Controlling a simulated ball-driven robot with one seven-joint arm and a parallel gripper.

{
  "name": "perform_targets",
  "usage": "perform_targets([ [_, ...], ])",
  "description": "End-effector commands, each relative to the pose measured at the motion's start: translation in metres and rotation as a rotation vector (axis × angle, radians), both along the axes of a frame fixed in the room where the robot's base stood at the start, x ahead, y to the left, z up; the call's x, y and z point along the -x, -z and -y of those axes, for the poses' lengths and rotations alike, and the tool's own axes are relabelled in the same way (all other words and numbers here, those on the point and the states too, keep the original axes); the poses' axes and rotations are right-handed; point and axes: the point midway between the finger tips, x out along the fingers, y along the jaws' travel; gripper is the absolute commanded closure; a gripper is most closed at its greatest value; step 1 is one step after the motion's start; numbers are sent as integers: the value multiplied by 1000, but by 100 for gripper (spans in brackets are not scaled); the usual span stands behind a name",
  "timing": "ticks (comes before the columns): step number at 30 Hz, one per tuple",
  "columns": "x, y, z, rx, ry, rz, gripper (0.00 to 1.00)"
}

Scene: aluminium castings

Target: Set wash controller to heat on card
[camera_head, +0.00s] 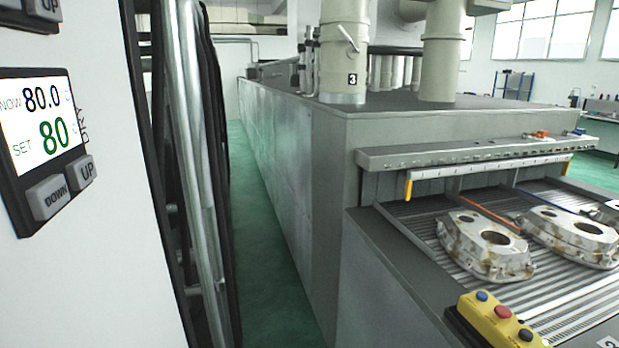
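A temperature controller (45,128) is on the white panel at the left edge. Its screen reads NOW 80.0 and SET 80, with the set value in green. A sideways label (76,122) beside it seems to read DRY. Below the screen are a DOWN button (51,197) and an UP button (83,172). Part of another controller (30,18) shows at the top left, with an UP button (45,9); its screen and label are out of frame. No controller marked wash and no card can be made out. My gripper is not in view.
A long grey machine (290,150) fills the middle. Metal castings (486,246) lie on its slatted conveyor (570,290). A yellow button box (500,318) stands at the front. Upright metal pipes (190,140) edge the panel. A green floor aisle (262,250) is clear.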

Motion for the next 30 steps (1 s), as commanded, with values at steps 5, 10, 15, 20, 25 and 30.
perform_targets([
  [5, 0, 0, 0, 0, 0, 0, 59],
  [10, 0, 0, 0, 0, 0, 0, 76],
  [15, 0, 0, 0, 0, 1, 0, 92],
  [20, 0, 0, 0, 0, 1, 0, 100],
  [25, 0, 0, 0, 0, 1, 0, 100],
  [30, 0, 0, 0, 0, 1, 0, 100],
])
